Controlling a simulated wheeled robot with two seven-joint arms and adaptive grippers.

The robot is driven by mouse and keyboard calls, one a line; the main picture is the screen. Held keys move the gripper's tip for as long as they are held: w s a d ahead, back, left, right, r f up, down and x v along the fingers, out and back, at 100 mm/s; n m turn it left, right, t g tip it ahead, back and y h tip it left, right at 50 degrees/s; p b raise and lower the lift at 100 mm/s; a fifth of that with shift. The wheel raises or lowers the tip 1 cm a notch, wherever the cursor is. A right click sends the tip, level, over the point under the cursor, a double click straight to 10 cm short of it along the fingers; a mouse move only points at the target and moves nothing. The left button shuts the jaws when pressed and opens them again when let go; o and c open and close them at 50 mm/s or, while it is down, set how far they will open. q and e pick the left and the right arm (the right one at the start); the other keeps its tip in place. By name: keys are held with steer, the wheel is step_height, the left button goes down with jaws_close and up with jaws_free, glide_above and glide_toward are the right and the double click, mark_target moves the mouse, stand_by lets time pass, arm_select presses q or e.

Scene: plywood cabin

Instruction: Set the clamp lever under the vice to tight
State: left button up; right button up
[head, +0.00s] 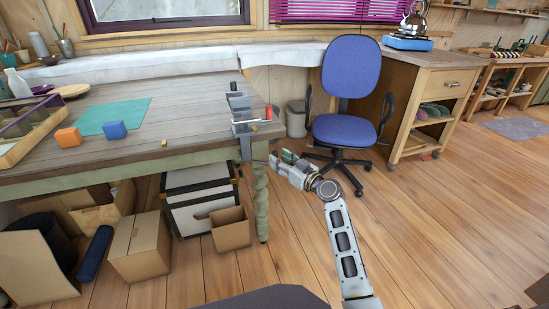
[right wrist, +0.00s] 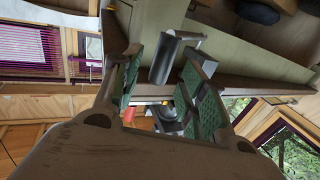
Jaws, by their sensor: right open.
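The grey vice (head: 240,112) is fixed at the right front corner of the workbench, with a red part (head: 268,112) at its right side. Its clamp bracket (head: 246,148) hangs below the bench edge. The lever is too small to make out in the head view. My right gripper (head: 277,160) is open, just right of the bracket and below the bench top. In the right wrist view a grey bar-like piece (right wrist: 163,60), probably the clamp lever, shows between the green-padded fingers (right wrist: 165,85), with no clear contact. Its setting cannot be read. My left gripper is out of view.
The workbench (head: 190,100) holds a green mat (head: 112,117), an orange block (head: 67,137) and a blue block (head: 115,130). A turned leg (head: 262,200) stands below the vice. A blue chair (head: 345,130) stands behind right; floor at right is clear.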

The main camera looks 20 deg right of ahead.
steer(key=shift+b+x, duration=0.35)
steer(key=shift+x, duration=1.55)
steer(key=shift+c, duration=0.2)
jaws_close()
